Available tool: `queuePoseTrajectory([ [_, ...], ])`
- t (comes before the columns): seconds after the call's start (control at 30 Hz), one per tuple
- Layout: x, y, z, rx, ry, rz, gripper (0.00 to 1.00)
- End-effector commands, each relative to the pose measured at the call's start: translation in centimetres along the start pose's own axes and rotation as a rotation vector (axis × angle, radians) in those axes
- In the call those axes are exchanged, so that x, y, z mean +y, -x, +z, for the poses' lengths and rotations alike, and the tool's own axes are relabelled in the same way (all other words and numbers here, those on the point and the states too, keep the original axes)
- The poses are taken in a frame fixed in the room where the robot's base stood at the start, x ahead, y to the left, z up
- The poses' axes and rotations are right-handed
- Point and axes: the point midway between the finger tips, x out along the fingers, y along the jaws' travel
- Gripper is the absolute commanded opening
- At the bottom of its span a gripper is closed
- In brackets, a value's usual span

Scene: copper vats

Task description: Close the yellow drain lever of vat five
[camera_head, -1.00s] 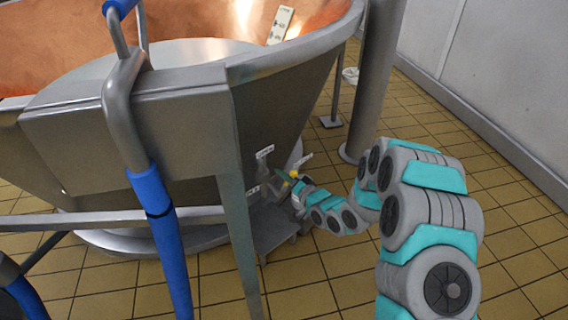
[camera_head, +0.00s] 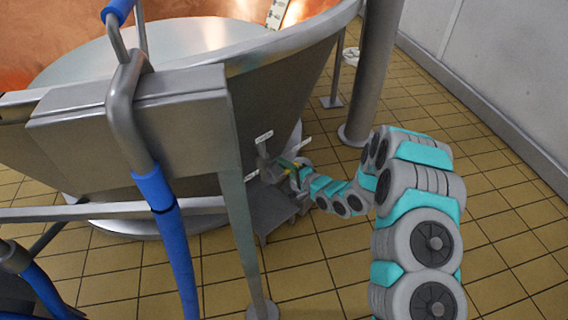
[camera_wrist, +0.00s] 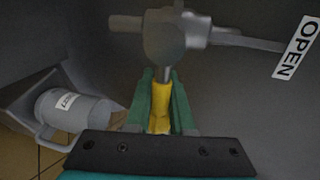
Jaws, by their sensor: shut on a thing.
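The yellow drain lever (camera_wrist: 161,105) shows in the wrist view between the two green fingers of my gripper (camera_wrist: 161,112), which is shut on it. The lever's metal stem runs up into a grey valve body (camera_wrist: 165,38) on the vat wall. A white OPEN label (camera_wrist: 297,48) stands to the right of the valve. In the head view my gripper (camera_head: 287,167) is low at the side of the copper vat (camera_head: 285,95), and only a little yellow shows there. The lever's far end is hidden by the fingers and gripper body.
A grey jug-like vessel (camera_wrist: 75,108) with a small label is left of my gripper. In the head view, a blue-sleeved rail (camera_head: 165,215) and a metal leg (camera_head: 243,245) stand at the left. A grey column (camera_head: 372,75) rises behind my arm. Tiled floor (camera_head: 510,235) is clear at right.

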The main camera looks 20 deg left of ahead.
Motion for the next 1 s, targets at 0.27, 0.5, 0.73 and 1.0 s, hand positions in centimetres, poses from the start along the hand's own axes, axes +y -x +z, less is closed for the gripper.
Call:
queuePoseTrajectory([
  [0.27,0.16,0.02,-0.1,0.002,-0.007,0.002,0.0],
  [0.5,0.17,0.02,-0.08,0.001,-0.007,0.002,0.32],
  [0.73,0.1,0.01,-0.04,0.0,-0.005,0.001,0.51],
  [1.0,0.11,0.44,-0.07,0.0,-0.006,0.001,0.51],
])
